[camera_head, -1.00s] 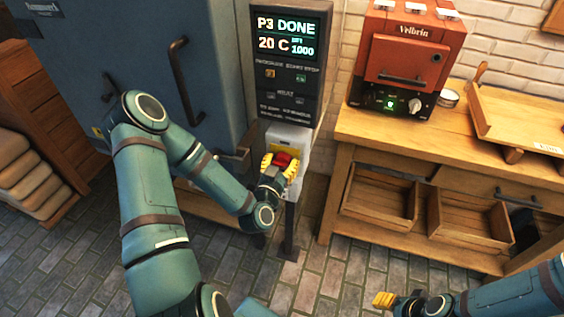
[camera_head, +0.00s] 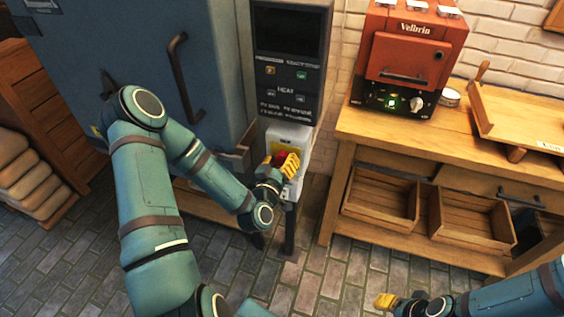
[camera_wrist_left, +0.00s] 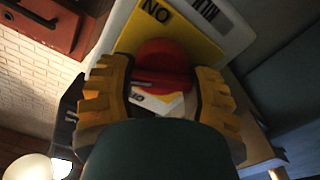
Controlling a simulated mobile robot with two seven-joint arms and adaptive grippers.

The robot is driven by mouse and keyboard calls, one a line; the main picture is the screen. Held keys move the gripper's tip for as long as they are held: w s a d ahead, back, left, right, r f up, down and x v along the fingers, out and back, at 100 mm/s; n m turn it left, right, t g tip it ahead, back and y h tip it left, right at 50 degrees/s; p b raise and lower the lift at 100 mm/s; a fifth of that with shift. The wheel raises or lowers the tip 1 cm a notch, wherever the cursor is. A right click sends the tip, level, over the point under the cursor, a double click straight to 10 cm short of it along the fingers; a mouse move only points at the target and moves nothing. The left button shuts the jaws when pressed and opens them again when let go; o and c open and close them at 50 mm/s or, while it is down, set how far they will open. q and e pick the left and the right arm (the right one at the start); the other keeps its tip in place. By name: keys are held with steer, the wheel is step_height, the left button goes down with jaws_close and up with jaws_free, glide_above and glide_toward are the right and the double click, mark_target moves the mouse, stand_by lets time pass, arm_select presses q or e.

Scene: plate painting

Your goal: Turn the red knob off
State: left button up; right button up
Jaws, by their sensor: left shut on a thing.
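The red knob (camera_head: 283,157) sits on a yellow plate on the pale switch box (camera_head: 299,140) below the control panel. My left gripper (camera_head: 281,164) is at the knob, its yellow fingers on either side of it and hiding part of it. In the left wrist view the red knob (camera_wrist_left: 163,70) lies between the two yellow fingers (camera_wrist_left: 163,95), and the gripper is shut on it. The word "ON" shows on the yellow plate (camera_wrist_left: 190,32). My right gripper (camera_head: 386,301) is low at the bottom right, far from the knob; its finger gap cannot be made out.
The control panel (camera_head: 286,75) has a dark, blank display. The blue kiln cabinet (camera_head: 130,60) stands left of it. A wooden bench (camera_head: 400,145) with a small red oven (camera_head: 410,60) stands to the right. The tiled floor in front is clear.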

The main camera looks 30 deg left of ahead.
arm_select(q)
steer(key=n, duration=0.3)
steer(key=n+b, duration=0.1)
steer(key=n, duration=0.2)
steer(key=shift+a+f+n, duration=0.1)
steer(key=shift+f+n, duration=0.1)
steer(key=shift+n, duration=0.1)
steer(key=n, duration=0.6)
steer(key=shift+f, duration=0.1)
stand_by(0.3)
steer(key=o, duration=1.1)
steer(key=shift+s, duration=0.1)
steer(key=shift+o, duration=0.2)
